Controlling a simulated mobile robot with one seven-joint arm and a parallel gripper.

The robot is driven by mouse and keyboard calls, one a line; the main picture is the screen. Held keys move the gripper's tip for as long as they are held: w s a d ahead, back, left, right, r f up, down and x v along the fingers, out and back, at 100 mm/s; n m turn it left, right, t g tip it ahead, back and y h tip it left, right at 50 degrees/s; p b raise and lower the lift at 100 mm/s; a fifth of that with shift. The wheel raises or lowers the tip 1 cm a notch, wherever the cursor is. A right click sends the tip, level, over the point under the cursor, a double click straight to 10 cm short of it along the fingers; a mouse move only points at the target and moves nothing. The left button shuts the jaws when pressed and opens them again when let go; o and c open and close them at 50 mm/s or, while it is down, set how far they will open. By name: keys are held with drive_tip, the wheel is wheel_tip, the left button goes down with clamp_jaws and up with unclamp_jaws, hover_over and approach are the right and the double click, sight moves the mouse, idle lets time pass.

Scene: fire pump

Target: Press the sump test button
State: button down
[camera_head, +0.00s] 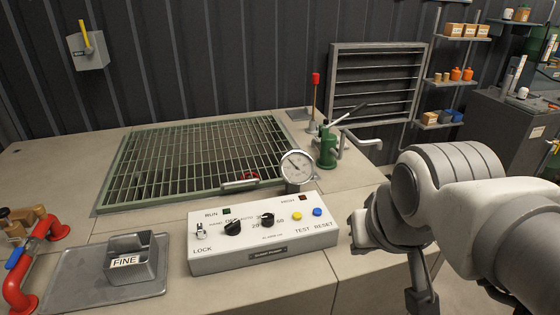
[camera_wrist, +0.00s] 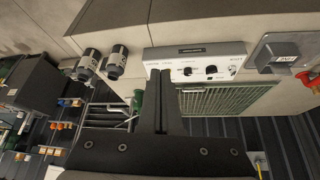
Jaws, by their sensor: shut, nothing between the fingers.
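The white control panel (camera_head: 262,239) stands on the counter front, with the yellow button (camera_head: 297,216) above the TEST label and a blue button (camera_head: 317,211) above RESET at its right end. My gripper (camera_wrist: 163,76) is shut and empty in the wrist view, its tips overlapping the button end of the panel (camera_wrist: 225,52), which shows upside down. The fingers hide the buttons there, and I cannot tell how far off they are. In the head view my arm is right of the panel, apart from the buttons, and its fingertips are not clearly seen.
Behind the panel are a gauge (camera_head: 296,167), a green grating (camera_head: 185,160) and a green hand pump (camera_head: 327,148). A grey FINE tray (camera_head: 130,262) and red pipe (camera_head: 38,255) lie left. Two dark cylinders (camera_wrist: 116,62) stand beside the panel in the wrist view.

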drive_tip(key=w+d+r+m+t+h+p, duration=0.1)
drive_tip(key=w+d+m+p, duration=0.1)
drive_tip(key=w, duration=1)
drive_tip(key=m+t+y+p, duration=0.2)
drive_tip(key=m+y+p, duration=0.1)
drive_tip(key=y+p, duration=0.15)
hover_over(298, 217)
wheel_tip(298, 217, down, 18)
drive_tip(key=shift+r+h, duration=0.1)
drive_tip(key=shift+h, duration=0.15)
wheel_tip(298, 217, down, 9)
drive_tip(key=b, duration=0.8)
drive_tip(key=shift+r, duration=0.15)
drive_tip(key=shift+f, duration=0.45)
